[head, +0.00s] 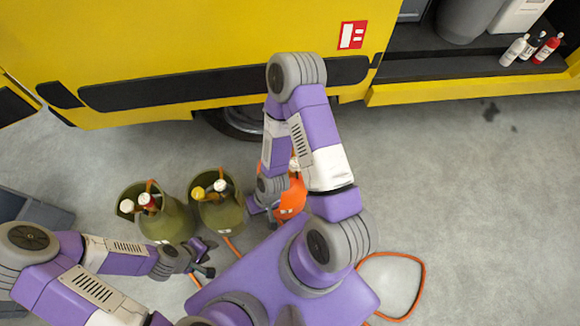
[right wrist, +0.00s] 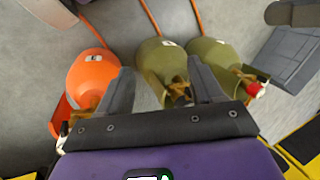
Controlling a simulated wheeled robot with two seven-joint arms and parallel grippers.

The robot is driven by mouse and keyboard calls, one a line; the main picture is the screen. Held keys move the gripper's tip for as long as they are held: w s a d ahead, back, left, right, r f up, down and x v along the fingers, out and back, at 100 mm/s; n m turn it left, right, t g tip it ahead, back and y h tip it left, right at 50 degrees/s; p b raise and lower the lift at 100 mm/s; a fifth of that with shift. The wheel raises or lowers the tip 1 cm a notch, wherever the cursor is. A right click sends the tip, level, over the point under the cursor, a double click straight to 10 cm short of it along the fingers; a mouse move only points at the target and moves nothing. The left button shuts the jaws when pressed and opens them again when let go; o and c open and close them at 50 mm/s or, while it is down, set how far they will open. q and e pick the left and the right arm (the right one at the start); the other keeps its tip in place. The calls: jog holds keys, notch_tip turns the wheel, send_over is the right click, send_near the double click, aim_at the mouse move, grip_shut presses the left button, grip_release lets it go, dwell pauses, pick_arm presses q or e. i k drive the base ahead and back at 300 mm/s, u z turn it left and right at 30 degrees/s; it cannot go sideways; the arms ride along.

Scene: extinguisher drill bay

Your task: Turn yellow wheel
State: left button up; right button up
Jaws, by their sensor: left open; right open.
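The yellow wheel (head: 197,193) sits on top of the right one of two green cylinders (head: 222,217), beside a white knob (head: 220,186). In the right wrist view this green cylinder (right wrist: 160,65) shows between my fingers, but I cannot make out the yellow wheel there. My right gripper (head: 262,213) is open and empty, to the right of that cylinder in the head view; it also shows in the right wrist view (right wrist: 160,68). My left gripper (head: 207,258) is open and empty, below the green cylinders in the picture.
The other green cylinder (head: 167,222) carries a red knob (head: 147,200) and a white one. An orange cylinder (head: 292,202) stands partly hidden behind my right arm. Orange hose (head: 423,285) lies on the floor. A yellow vehicle (head: 180,45) stands behind. Floor at the right is clear.

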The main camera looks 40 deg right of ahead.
aim_at(198, 193)
jog(key=k, duration=0.55)
jog(key=u, duration=0.9)
jog(key=i, duration=1)
jog(key=z, duration=0.3)
